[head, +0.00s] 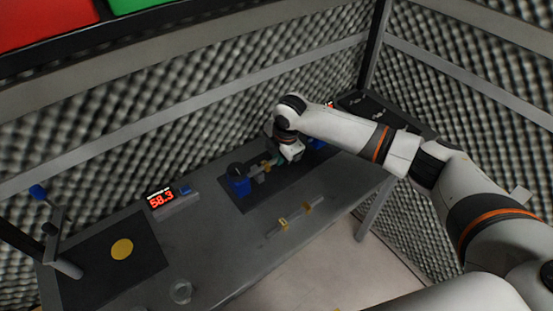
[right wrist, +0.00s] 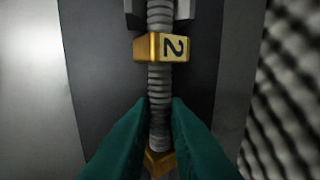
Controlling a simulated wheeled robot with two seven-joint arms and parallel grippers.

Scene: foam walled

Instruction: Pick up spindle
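The spindle (right wrist: 160,85) is a grey ribbed rod with a gold block (right wrist: 147,47) marked 2 on it. In the right wrist view it runs up the middle between the teal fingers of my right gripper (right wrist: 160,108), which lie close against both its sides. A second gold piece (right wrist: 158,162) shows low between the fingers. In the head view my right gripper (head: 277,160) is down at the dark mat, and the spindle (head: 262,168) is partly hidden by it, beside a blue block (head: 240,185). My left gripper is not in view.
Another rod with gold pieces (head: 295,215) lies near the table's front edge. A red display reading 58.3 (head: 161,199) stands at the back. A yellow disc (head: 122,249) lies on a dark mat at left. Foam walls close the back and right.

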